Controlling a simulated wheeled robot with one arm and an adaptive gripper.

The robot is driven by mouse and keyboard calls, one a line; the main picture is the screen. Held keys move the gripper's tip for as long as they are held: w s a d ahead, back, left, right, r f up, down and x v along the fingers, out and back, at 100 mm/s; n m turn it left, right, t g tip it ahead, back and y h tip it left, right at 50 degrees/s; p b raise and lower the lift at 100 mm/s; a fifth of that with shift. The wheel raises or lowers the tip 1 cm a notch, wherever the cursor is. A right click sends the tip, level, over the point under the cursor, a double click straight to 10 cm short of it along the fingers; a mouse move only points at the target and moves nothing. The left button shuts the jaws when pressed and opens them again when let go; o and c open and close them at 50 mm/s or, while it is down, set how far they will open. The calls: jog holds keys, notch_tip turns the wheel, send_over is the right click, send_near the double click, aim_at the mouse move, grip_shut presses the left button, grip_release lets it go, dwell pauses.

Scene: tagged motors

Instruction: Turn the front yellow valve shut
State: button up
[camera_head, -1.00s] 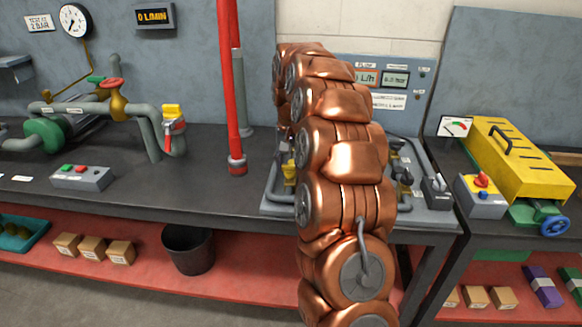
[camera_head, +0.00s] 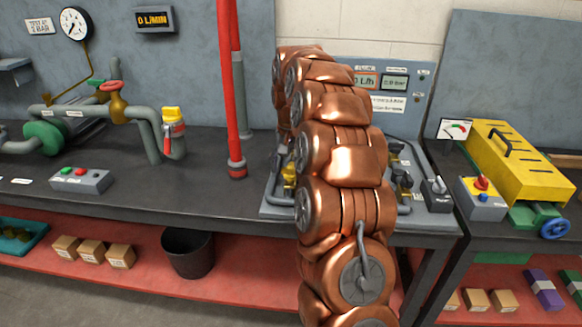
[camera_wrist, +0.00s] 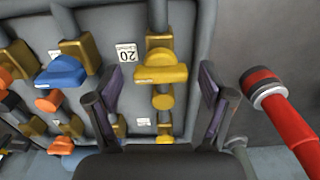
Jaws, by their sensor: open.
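In the wrist view, a yellow valve handle (camera_wrist: 160,67) sits on a grey pipe beside a tag marked 20. My gripper (camera_wrist: 159,82) is open, with one dark finger to the left of this handle and the other to the right. I see no finger touching it. Another yellow valve part (camera_wrist: 165,140) shows lower down, partly hidden by the gripper's body. In the head view, a yellow valve (camera_head: 289,172) shows at the left edge of my copper arm, which hides my gripper and much of the pipe panel (camera_head: 275,208).
A blue valve handle (camera_wrist: 62,72) and orange knobs stand left of the gripper in the wrist view. A red pipe (camera_wrist: 290,120) is close on the right; a red post (camera_head: 228,80) also rises left of my arm. The bench (camera_head: 120,200) has clear room left.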

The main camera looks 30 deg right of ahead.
aim_at(291, 168)
notch_tip(291, 168, up, 12)
dwell(1.0)
dwell(0.6)
